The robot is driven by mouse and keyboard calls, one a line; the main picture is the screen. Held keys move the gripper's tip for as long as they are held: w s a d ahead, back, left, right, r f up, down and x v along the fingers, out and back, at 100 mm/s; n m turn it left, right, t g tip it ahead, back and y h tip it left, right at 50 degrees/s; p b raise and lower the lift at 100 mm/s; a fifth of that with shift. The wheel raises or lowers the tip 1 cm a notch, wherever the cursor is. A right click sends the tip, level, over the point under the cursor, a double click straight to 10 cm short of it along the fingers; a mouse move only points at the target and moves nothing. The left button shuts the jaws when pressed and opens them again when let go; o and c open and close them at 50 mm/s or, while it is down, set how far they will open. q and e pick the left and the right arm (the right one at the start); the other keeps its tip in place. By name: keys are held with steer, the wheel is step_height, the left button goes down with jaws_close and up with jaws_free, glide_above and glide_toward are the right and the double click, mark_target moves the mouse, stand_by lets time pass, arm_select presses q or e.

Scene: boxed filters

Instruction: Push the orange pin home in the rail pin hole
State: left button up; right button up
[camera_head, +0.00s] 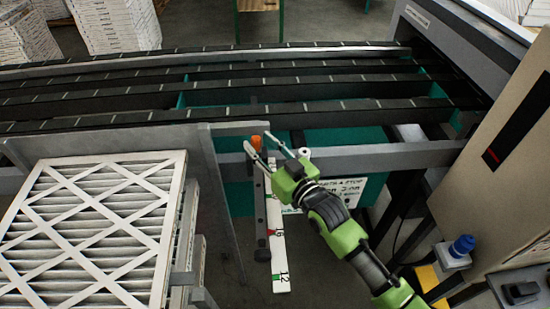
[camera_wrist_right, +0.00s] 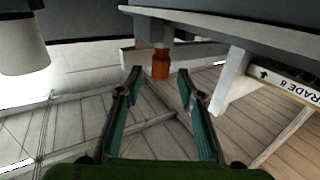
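The orange pin (camera_head: 256,142) shows at the grey front rail (camera_head: 345,159) of the conveyor, just left of my right gripper's fingertips. In the right wrist view the orange pin (camera_wrist_right: 161,64) stands ahead of the gap between the fingers, below a grey edge. My right gripper (camera_head: 266,152) is open, and its fingers (camera_wrist_right: 158,84) are spread with nothing between them. The pin looks apart from both fingers in the wrist view. The pin hole itself is hidden. My left gripper is not in view.
A white measuring strip (camera_head: 275,245) with numbers hangs below the rail. Framed pleated filters (camera_head: 90,235) stand at left beside a grey panel (camera_head: 205,170). A tan cabinet (camera_head: 490,150) and a blue knob (camera_head: 462,246) are at right. Open floor shows below the rail.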

steer(key=v, duration=0.9)
